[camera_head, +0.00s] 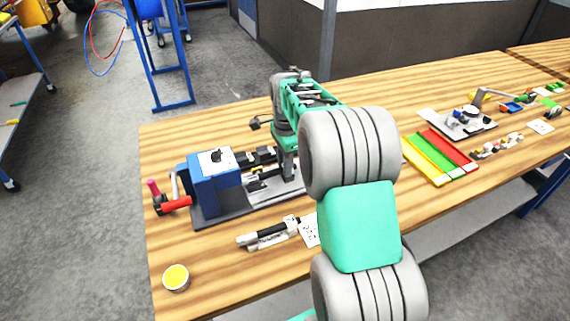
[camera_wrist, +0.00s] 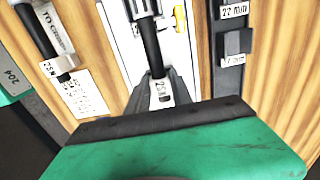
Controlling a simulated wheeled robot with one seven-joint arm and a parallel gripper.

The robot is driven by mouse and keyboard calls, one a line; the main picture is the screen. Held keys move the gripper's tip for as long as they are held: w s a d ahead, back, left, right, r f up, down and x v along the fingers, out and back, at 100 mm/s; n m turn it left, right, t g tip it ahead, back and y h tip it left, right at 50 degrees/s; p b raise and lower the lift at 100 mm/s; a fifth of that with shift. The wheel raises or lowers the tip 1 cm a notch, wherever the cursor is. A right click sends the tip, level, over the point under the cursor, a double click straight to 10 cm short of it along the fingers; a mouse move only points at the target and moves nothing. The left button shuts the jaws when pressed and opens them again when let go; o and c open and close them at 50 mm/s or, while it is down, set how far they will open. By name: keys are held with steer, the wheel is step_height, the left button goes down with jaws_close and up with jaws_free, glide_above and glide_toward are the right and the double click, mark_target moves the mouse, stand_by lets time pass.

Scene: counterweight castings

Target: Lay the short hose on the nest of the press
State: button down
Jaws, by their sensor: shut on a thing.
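My gripper (camera_wrist: 158,88) is shut on a black hose (camera_wrist: 150,45) with a grey metal end fitting and a white tag. In the wrist view the hose extends away over a pale plate of the press (camera_wrist: 175,55); whether it touches the plate is unclear. In the head view my gripper (camera_head: 288,168) is at the right part of the press (camera_head: 215,182), which has a blue housing on a long dark base. The held hose's far end and the nest are not clearly distinguishable there.
Another black hose (camera_head: 270,231) with pale fittings lies in front of the press, beside a printed card (camera_head: 310,229). Dark blocks (camera_wrist: 234,42) stand along the press's far side. A yellow-topped tin (camera_head: 176,277) is at front left. Coloured trays (camera_head: 440,157) lie right.

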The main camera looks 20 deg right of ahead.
steer(key=shift+s+f, duration=0.1)
steer(key=shift+f, duration=0.3)
steer(key=c, duration=1.6)
jaws_free()
steer(key=o, duration=0.5)
steer(key=shift+s+a+f, duration=0.1)
steer(key=shift+s+f, duration=0.05)
steer(key=shift+f, duration=0.2)
steer(key=shift+c, duration=0.2)
steer(key=shift+r, duration=0.1)
step_height(320, 180, up, 14)
steer(key=f, duration=0.1)
steer(key=s+a+n+t, duration=0.2)
steer(key=s+a+n, duration=0.5)
steer(key=s+n, duration=0.2)
steer(key=s+a+f+n, duration=0.2)
steer(key=s+f+n, duration=0.1)
steer(key=s+n, duration=0.1)
steer(key=s+a+f+n+t, duration=0.1)
steer(key=s+a+f+n, duration=0.1)
steer(key=s+n, duration=0.3)
steer(key=shift+s+f+t, duration=0.3)
steer(key=shift+s+f, duration=0.35)
steer(key=shift+s, duration=0.1)
